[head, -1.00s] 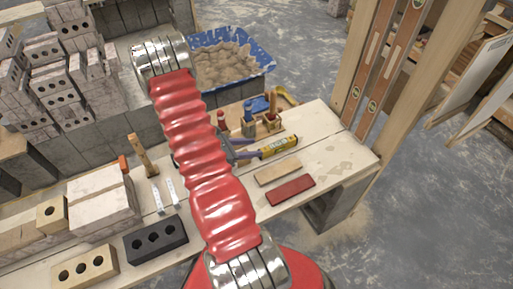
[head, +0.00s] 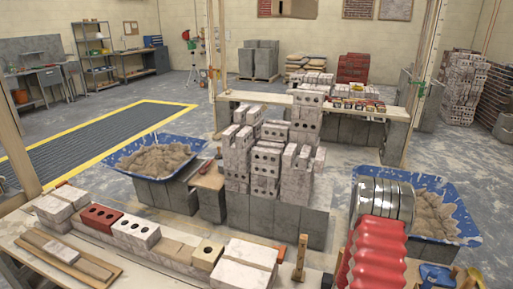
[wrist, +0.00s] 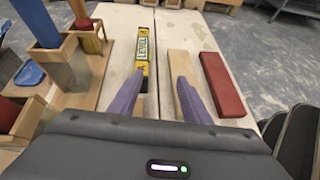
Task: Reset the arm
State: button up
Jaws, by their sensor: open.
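My gripper (wrist: 160,82) shows in the wrist view with its two purple fingers apart and nothing between them but bench top. It is above the pale wooden bench top (wrist: 155,100). A yellow level (wrist: 142,60) lies ahead of the left finger, partly hidden by it. A pale wooden strip (wrist: 184,68) lies ahead of the right finger, also partly covered. A red strip (wrist: 221,84) lies to the right. In the head view my red arm stands at the lower right, and my gripper is out of that picture.
A wooden holder (wrist: 86,78) with blue and red handles stands left of the fingers. In the head view, stacked blocks (head: 265,160) stand behind the bench, between two blue mortar tubs (head: 160,142) (head: 448,185). A wooden post (head: 18,150) rises at the left.

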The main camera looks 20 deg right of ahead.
jog(key=s+a, duration=0.1)
jog(key=a+m+y, duration=0.1)
jog(key=shift+s+a+m, duration=0.3)
jog(key=shift+s+a, duration=0.05)
jog(key=shift+a, duration=0.05)
jog(key=w+a+r+m+t+y, duration=0.35)
jog(key=w+a+r, duration=0.25)
jog(key=a+r, duration=0.6)
jog(key=w+a+r+m+t+y, duration=0.2)
jog(key=w+a+r+m+t, duration=0.25)
jog(key=w+a+r, duration=0.65)
jog(key=s+a+r+t+y, duration=0.1)
jog(key=s+a+r+t, duration=0.1)
jog(key=a+r, duration=0.4)
jog(key=s+a+r+n+t, duration=0.1)
jog(key=s+a+r+t, duration=0.1)
jog(key=a+r+t, duration=0.2)
jog(key=a+r, duration=0.3)
jog(key=a, duration=0.5)
jog(key=shift+t+y, duration=0.35)
jog(key=shift+t, duration=0.05)
